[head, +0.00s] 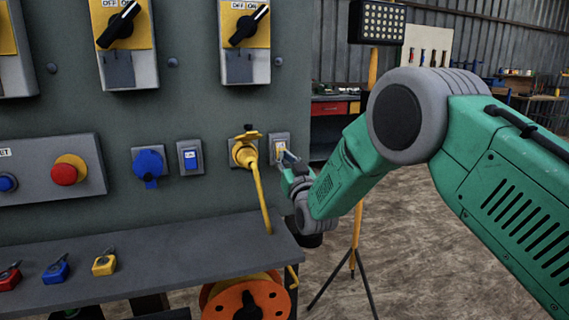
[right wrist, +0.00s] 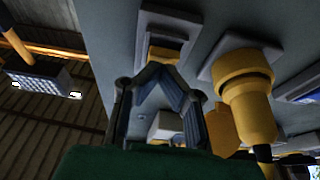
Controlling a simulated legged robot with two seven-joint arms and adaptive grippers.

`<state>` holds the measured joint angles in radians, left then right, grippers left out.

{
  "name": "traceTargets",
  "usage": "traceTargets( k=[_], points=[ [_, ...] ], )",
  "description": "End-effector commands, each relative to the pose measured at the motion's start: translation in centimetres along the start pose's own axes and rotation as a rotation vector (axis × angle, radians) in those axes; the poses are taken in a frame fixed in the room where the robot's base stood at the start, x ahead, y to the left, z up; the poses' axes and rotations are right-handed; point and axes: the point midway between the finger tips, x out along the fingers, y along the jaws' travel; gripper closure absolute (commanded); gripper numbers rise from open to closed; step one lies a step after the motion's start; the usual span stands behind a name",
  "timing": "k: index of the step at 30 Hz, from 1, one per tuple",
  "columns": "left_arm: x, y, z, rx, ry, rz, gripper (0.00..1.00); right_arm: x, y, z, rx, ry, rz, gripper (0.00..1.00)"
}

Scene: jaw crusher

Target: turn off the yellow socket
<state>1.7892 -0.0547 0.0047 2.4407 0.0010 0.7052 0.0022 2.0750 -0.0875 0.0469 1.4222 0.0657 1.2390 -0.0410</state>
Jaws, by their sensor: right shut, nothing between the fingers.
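The yellow socket (head: 243,152) is on the grey panel with a yellow plug and cable hanging from it. It also shows large at the right in the right wrist view (right wrist: 245,82). Just right of it in the head view is a small grey switch box with a yellow rocker (head: 279,147). In the right wrist view this rocker (right wrist: 164,52) is just beyond my fingertips. My right gripper (head: 287,156) is shut and empty, its tips (right wrist: 156,68) close in front of the switch. I cannot tell whether they touch. My left gripper is out of view.
A blue socket (head: 149,164) and blue switch (head: 190,157) are further left, beside a red button (head: 69,170). A shelf (head: 190,260) with small padlocks juts out below. A yellow lamp stand (head: 358,220) is behind my right arm.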

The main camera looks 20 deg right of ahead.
Motion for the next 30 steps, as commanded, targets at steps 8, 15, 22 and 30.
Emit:
traceTargets(
  k=[8, 15, 22, 30],
  points=[
    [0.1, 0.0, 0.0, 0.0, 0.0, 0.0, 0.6, 0.4, 0.0, 0.3, 0.0, 0.0, 0.0, 1.0],
    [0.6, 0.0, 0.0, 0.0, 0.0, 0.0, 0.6, 0.4, 0.0, 0.6, 0.0, 0.012, 0.0, 1.0],
    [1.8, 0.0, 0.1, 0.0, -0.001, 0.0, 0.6, 0.6, 0.0, 0.9, 0.0, 0.065, 0.0, 1.0],
    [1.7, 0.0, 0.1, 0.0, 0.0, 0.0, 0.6, 0.6, 0.0, 0.8, 0.0, 0.064, -0.001, 1.0]
  ],
)
